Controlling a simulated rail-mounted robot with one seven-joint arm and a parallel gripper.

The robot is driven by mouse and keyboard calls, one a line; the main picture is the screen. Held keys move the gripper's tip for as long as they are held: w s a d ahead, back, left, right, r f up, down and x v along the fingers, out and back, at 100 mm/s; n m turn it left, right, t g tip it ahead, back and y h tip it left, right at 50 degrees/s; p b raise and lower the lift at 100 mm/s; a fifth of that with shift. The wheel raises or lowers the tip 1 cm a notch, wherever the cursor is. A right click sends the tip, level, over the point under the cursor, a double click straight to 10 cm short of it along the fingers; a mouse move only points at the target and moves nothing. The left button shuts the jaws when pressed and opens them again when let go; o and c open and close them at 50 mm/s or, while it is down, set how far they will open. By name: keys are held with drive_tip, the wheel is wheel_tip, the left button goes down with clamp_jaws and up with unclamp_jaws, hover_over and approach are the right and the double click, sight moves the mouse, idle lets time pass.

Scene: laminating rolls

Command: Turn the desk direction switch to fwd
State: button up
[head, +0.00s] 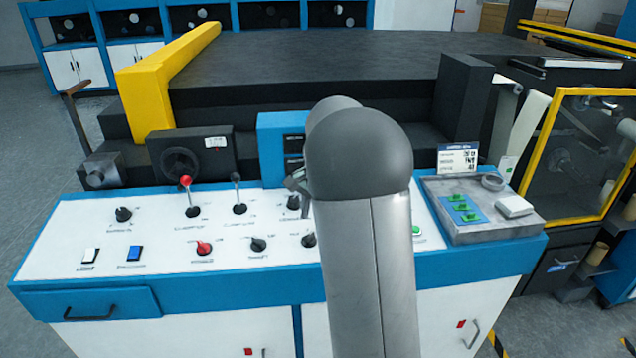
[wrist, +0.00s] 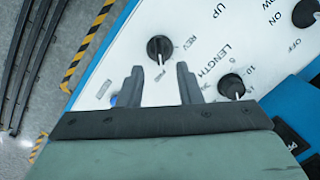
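In the wrist view, a round black knob (wrist: 160,48) on the white desk panel has a REV label on its right and a small, partly readable label below it, probably FWD. Its white pointer points down in the picture, toward that lower label. My gripper (wrist: 160,70) is open, with one finger to each side of the space just below the knob. No contact with the knob is visible. In the head view, my grey arm hides most of my gripper (head: 299,184) and part of the desk, and I cannot tell which knob there is the direction switch.
A LENGTH knob (wrist: 232,86) is close to the right finger, and an ON/OFF knob (wrist: 305,13) is farther right. In the head view, the desk (head: 60,238) carries a red-topped lever (head: 188,190), a black-topped lever (head: 238,193) and a grey tray (head: 520,228) at right.

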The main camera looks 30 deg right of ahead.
wheel_tip(320, 180, up, 12)
drive_tip(key=s+d, duration=0.1)
drive_tip(key=shift+f, duration=0.25)
drive_tip(key=shift+s, duration=0.1)
drive_tip(key=s+a+f+n, duration=0.4)
drive_tip(key=s+a, duration=0.2)
drive_tip(key=s, duration=0.3)
drive_tip(key=s+a+f+n, duration=0.5)
drive_tip(key=s+a, duration=0.1)
drive_tip(key=s, duration=0.2)
drive_tip(key=s+a+f+n+h, duration=0.1)
drive_tip(key=s+a+f+n, duration=0.3)
drive_tip(key=s, duration=0.5)
drive_tip(key=shift+s+a+f+n+g, duration=0.15)
drive_tip(key=shift+s+a+n+g, duration=0.15)
drive_tip(key=shift+a, duration=0.65)
drive_tip(key=shift+w, duration=0.1)
